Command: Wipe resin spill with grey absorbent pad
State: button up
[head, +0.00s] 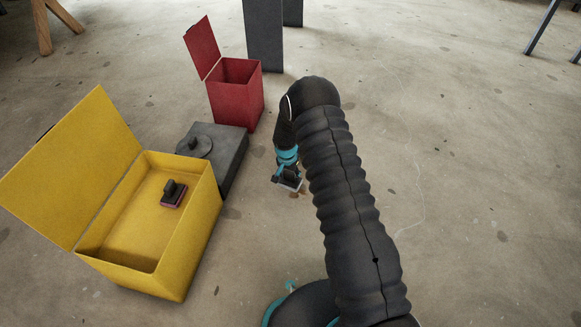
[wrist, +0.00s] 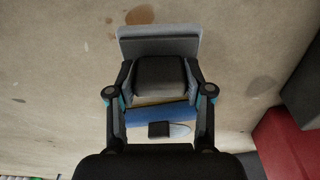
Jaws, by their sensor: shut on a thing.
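My gripper (head: 286,172) is low over the concrete floor, right of the grey box. In the wrist view its fingers (wrist: 164,92) are shut on the dark handle of a grey pad (wrist: 158,42). The pad's flat grey face shows beyond the handle. A brown spill patch (wrist: 140,14) shows on the floor just past the pad's edge, partly hidden by it. Brown marks (head: 294,194) also show beneath the gripper in the head view. I cannot tell whether the pad touches the floor.
An open yellow bin (head: 203,235) at left holds a dark-handled block (head: 173,193) with a pinkish base. A grey box (head: 232,155) with a round lid and an open red bin (head: 238,100) stand behind. Floor at right is clear. A blue strip (wrist: 165,116) shows between the fingers.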

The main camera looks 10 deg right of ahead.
jog(key=shift+r+p, duration=0.55)
jog(key=shift+r, duration=1.3)
jog(key=shift+d, duration=0.1)
